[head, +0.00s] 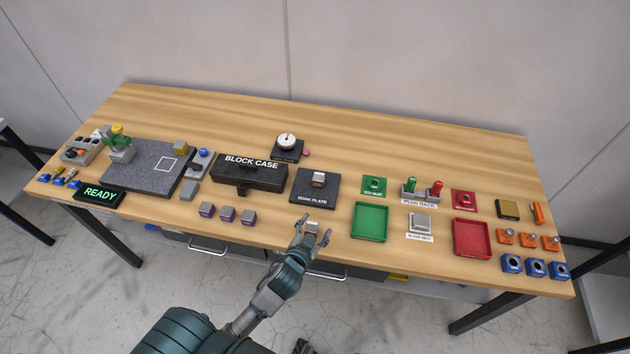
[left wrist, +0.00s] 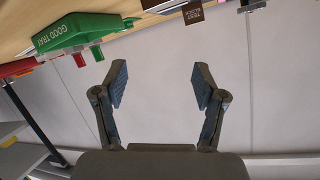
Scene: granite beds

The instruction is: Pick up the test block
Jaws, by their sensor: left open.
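The test block (head: 312,226) is a small block with a light top near the table's front edge, partly hidden by my left gripper in the head view. My left gripper (head: 314,232) is at the front edge, close by the block. In the left wrist view its fingers (left wrist: 160,80) are spread with nothing between them, and the block is beyond the fingertips.
The block case (head: 248,177) and several purple cubes (head: 227,214) are to the left. The green tray (head: 370,237) and red tray (head: 472,253) are to the right. Bare wood surrounds the block.

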